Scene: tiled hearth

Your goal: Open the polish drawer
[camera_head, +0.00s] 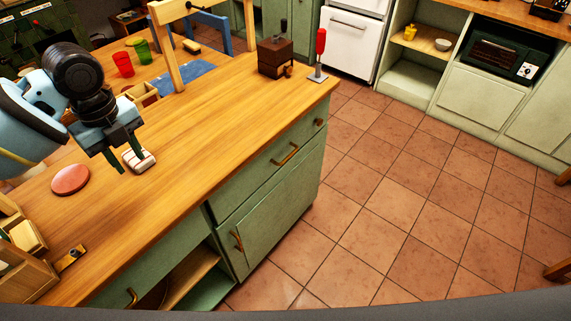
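The wooden-topped green counter (215,135) has two drawer fronts facing the floor. One green drawer front (262,172) at the right has a brass handle (286,155) and looks shut. Another drawer front (150,265) at the lower left has a brass handle (131,297) and also looks shut. No label shows which is the polish drawer. My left gripper (127,154) is over the counter top, fingers apart and pointing down, away from both handles. A small white and brown block (139,160) is by its fingertips, apparently not gripped. My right gripper is out of view.
A cupboard door with a brass handle (237,240) is below the right drawer, beside an open shelf (190,283). A red disc (70,179), a wooden grinder (275,57) and a red-handled tool (319,55) stand on the counter. The tiled floor (385,200) at right is clear.

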